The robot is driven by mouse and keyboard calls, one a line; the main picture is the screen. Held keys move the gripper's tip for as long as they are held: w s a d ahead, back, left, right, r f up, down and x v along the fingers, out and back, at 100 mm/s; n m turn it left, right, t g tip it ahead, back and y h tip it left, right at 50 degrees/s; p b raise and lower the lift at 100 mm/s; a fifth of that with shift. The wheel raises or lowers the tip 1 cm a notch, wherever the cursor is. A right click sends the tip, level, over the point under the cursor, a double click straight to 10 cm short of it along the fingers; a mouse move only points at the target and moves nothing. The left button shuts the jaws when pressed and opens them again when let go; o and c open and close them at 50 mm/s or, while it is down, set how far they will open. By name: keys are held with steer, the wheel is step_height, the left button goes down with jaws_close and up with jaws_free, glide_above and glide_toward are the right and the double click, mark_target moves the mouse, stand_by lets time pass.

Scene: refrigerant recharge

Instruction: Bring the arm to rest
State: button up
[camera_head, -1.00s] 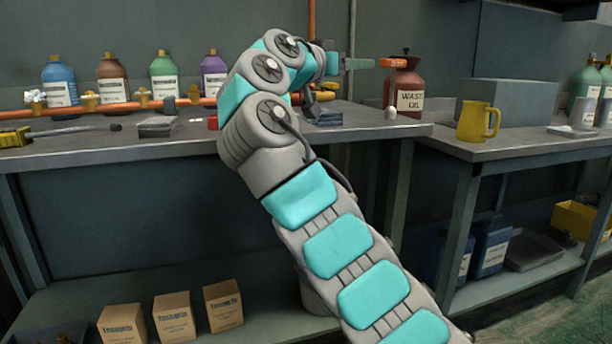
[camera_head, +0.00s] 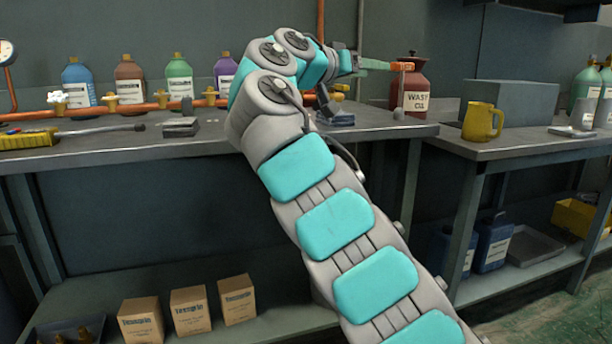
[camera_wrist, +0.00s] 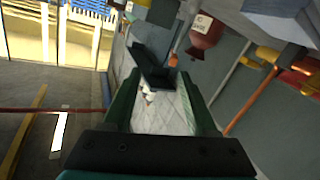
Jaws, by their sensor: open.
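My arm reaches up from the lower right of the head view and bends over the left workbench (camera_head: 90,152). My gripper (camera_head: 378,64) points right above the bench's right part, in front of the red waste jug (camera_head: 415,85). An orange piece shows at its tip; I cannot tell whether it belongs to the gripper. In the wrist view my gripper (camera_wrist: 165,85) has its two dark green fingers apart. A dark angular piece (camera_wrist: 150,68) and a pale surface show between or beyond them; I cannot tell whether anything touches the fingers.
Several coloured bottles (camera_head: 130,80) stand at the back behind an orange pipe (camera_head: 110,110) with brass valves. A yellow mug (camera_head: 482,121) stands on the right bench, near a grey box (camera_head: 515,100). Small cartons (camera_head: 190,311) sit on the lower shelf.

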steer(key=s+d+f+n+g+y+p, duration=0.1)
steer(key=s+d+f+g, duration=0.25)
steer(key=d, duration=0.25)
steer(key=s+d+f+n+g+p, duration=0.1)
steer(key=s+d+f+g+p, duration=0.1)
steer(key=s+d, duration=0.3)
steer(key=s+d+f+g+y+p, duration=0.1)
steer(key=s+d+f+y, duration=0.15)
steer(key=s+f, duration=0.2)
steer(key=s+d+f+g+y, duration=0.1)
steer(key=s+d+f, duration=0.2)
steer(key=s+f, duration=0.15)
steer(key=s+a+f+n+g+y+p, duration=0.1)
steer(key=s+a+f, duration=0.3)
steer(key=s+f, duration=0.4)
steer(key=s+a+f+n+g+y+p, duration=0.1)
steer(key=s+a+f+y, duration=0.3)
steer(key=s+f, duration=0.5)
steer(key=s+a+f+n+g+y+p, duration=0.1)
steer(key=s+a+f, duration=0.5)
steer(key=s, duration=0.8)
step_height(320, 180, down, 3)
steer(key=shift+s+a+r+n+g+y+p, duration=0.15)
steer(key=shift+s+n+g+y+p, duration=0.25)
steer(key=shift+n+g+y, duration=0.7)
